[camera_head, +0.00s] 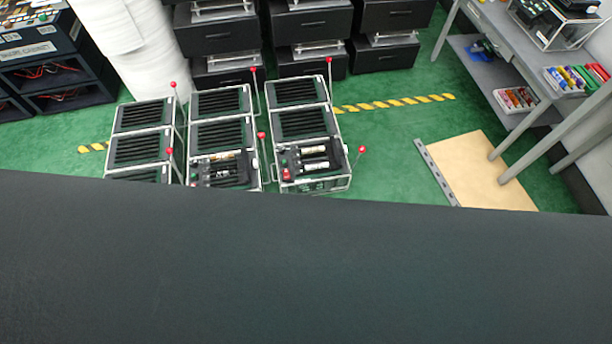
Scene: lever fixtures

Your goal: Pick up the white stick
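Small white stick-like pieces lie in the black front tray of the right lever fixture (337,186). One white piece (314,150) is above another white piece (316,165). The middle lever fixture (222,104) holds small pale pieces in its front tray too, partly dark and hard to make out. The left lever fixture (143,116) has its front end hidden behind a dark surface. I cannot tell which piece is the white stick. Neither of my grippers shows in this view.
A wide dark surface (300,265) fills the lower half. Red-knobbed levers, one with a knob (361,149), stick up beside the fixtures. Black drawer units (310,22) stand behind. A grey table (502,62) and a tan board (482,172) are at right. Green floor between is clear.

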